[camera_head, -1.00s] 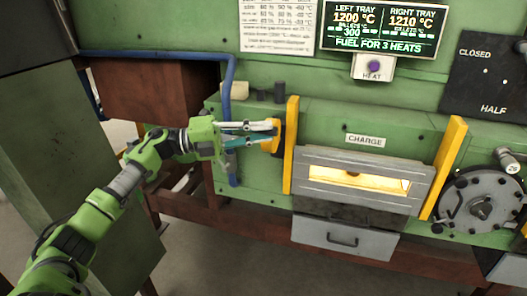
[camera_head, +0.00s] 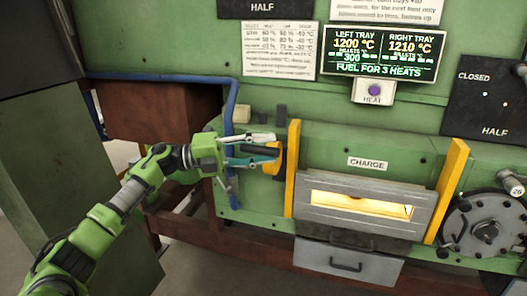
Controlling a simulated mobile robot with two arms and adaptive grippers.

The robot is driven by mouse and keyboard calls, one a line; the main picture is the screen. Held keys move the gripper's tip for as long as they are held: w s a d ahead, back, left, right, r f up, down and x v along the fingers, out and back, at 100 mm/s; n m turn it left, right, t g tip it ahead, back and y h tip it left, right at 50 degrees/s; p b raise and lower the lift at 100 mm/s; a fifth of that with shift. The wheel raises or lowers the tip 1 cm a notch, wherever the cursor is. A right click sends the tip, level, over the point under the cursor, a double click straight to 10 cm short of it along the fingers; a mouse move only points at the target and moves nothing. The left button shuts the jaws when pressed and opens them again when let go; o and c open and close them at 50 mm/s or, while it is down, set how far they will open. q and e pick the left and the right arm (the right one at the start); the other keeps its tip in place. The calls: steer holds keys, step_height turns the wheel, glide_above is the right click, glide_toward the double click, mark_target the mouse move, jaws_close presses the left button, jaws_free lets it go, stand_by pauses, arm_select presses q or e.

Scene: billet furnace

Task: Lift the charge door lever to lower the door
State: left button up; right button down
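The charge door lever has an orange handle (camera_head: 271,166) just left of the left yellow door post, beside the charge door. My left gripper (camera_head: 276,146) reaches it from the left. Its fingers are apart, with their tips in front of the handle's upper part and partly hiding it. I cannot tell whether they touch it. The grey charge door (camera_head: 350,225) lies between the two yellow posts under the CHARGE label (camera_head: 368,163). A bright glowing slot (camera_head: 360,204) shows in it. My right gripper is out of view.
A blue pipe (camera_head: 231,100) runs down close to my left gripper. A grey drawer (camera_head: 347,264) sits below the door, and a round dial plate (camera_head: 485,230) is at right. The display (camera_head: 380,52) and HEAT button (camera_head: 374,90) are above.

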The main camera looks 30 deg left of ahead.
arm_select(q)
steer(key=shift+w+a+r, duration=0.15)
steer(key=shift+a+r, duration=0.1)
steer(key=shift+a, duration=0.1)
steer(key=shift+s+a+f, duration=0.2)
steer(key=shift+a, duration=0.2)
steer(key=v, duration=1)
steer(key=shift+s, duration=0.45)
steer(key=shift+s+a+f, duration=0.1)
steer(key=shift+a+f, duration=0.05)
steer(key=shift+f, duration=0.05)
